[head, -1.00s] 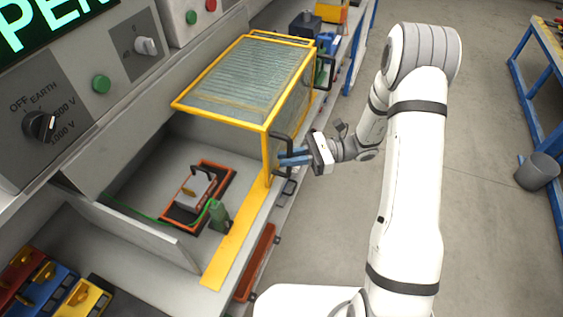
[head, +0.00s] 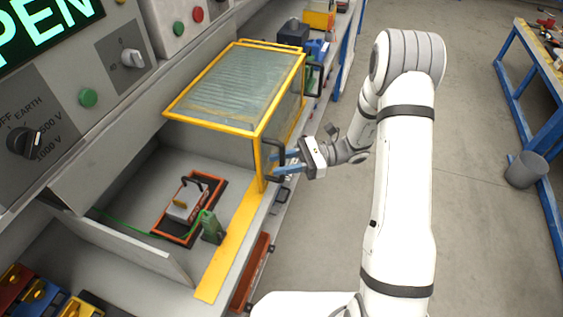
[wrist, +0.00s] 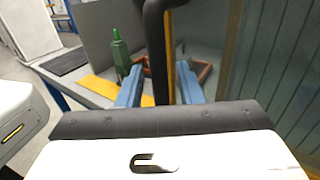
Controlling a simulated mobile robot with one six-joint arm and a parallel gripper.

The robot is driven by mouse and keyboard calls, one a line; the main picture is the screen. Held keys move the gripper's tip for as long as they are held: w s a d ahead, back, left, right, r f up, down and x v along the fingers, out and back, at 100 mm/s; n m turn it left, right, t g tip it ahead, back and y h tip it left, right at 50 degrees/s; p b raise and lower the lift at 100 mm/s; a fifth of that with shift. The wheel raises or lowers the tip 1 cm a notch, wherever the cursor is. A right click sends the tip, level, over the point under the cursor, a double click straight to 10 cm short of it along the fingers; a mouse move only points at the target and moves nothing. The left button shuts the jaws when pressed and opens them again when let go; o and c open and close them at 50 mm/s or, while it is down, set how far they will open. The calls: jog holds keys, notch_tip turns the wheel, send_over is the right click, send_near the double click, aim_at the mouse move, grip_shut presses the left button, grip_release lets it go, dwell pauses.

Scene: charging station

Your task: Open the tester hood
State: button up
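The tester hood (head: 225,88) is a yellow-framed box with clear ribbed panels. It stands over the far part of the bench bay, and the near part of the bay is uncovered. A black handle (head: 274,146) sits on the hood's near right corner. My gripper (head: 280,163) is at this handle, its blue fingers pointing left. In the wrist view the black handle bar (wrist: 154,35) runs between the two blue fingers, which stand apart on either side of it, with a gap on the left. Contact with the bar is not clear.
An orange-framed tray (head: 160,232) with a device on it and a green bottle-like object (head: 212,228) are in the uncovered bay. The lit sign shows "PEN", cut off at the edge. The floor right of my arm is clear up to a grey bin (head: 525,170).

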jog(key=b+v, duration=0.1)
jog(key=v, duration=0.6)
jog(key=shift+d, duration=0.4)
jog(key=shift+w, duration=0.15)
jog(key=s+d+r+n+t+h, duration=0.4)
jog(key=s+r+n+h, duration=0.2)
jog(key=s+n+h, duration=0.1)
jog(key=s+d+r+n+t+h, duration=0.3)
jog(key=s+r+n+h, duration=0.4)
jog(key=s+h, duration=0.3)
jog(key=shift+s+d+n+t, duration=0.4)
jog(key=shift+s+d, duration=0.4)
jog(key=shift+d, duration=0.05)
